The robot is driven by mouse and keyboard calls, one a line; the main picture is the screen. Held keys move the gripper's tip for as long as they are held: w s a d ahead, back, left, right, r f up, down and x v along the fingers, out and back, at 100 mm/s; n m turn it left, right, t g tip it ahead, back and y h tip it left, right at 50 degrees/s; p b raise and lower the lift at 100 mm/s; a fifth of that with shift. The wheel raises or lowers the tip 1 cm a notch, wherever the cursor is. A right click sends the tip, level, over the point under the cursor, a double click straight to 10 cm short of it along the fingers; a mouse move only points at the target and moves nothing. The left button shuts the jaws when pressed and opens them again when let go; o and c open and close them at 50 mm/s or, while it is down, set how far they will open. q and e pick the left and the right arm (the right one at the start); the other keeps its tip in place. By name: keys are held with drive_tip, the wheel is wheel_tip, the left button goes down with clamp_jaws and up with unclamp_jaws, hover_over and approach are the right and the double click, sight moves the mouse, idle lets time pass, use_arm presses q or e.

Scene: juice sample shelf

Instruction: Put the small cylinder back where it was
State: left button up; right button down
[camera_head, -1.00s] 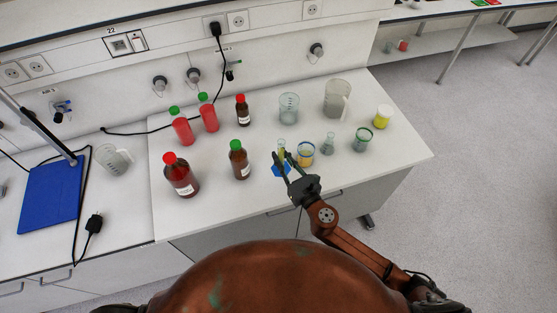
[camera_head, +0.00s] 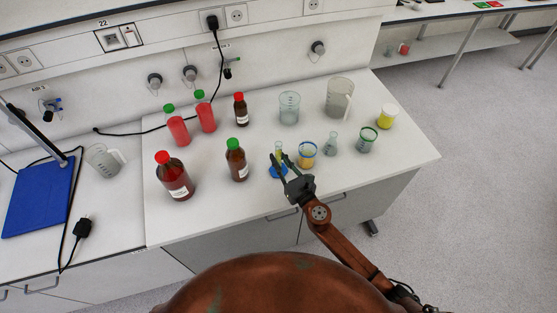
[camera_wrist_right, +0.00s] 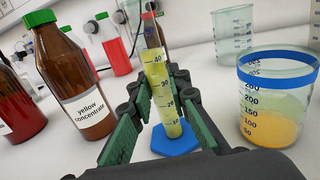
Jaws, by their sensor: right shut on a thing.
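The small cylinder (camera_head: 279,150) is a clear graduated tube with yellow liquid and a blue six-sided base (camera_head: 278,172). It is near the front of the white bench. My right gripper (camera_head: 280,159) is shut on it, with a finger on each side. In the right wrist view the cylinder (camera_wrist_right: 161,85) shows between the green finger pads (camera_wrist_right: 155,112), leaning slightly in the picture. Its base (camera_wrist_right: 175,140) is close to the bench top; I cannot tell whether it touches. My left gripper is not in view.
A blue-rimmed beaker (camera_head: 307,150) with orange-yellow liquid stands just right of the cylinder, then a small flask (camera_head: 331,144) and a green-rimmed beaker (camera_head: 367,140). A brown green-capped bottle (camera_head: 236,162) stands to the left. The bench front edge (camera_head: 235,224) is close.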

drive_tip(key=shift+r, duration=0.1)
drive_tip(key=c, duration=1.8)
unclamp_jaws()
drive_tip(key=shift+f, duration=0.2)
drive_tip(key=shift+r, duration=0.2)
drive_tip(key=b+v, duration=0.1)
drive_tip(key=v, duration=1.1)
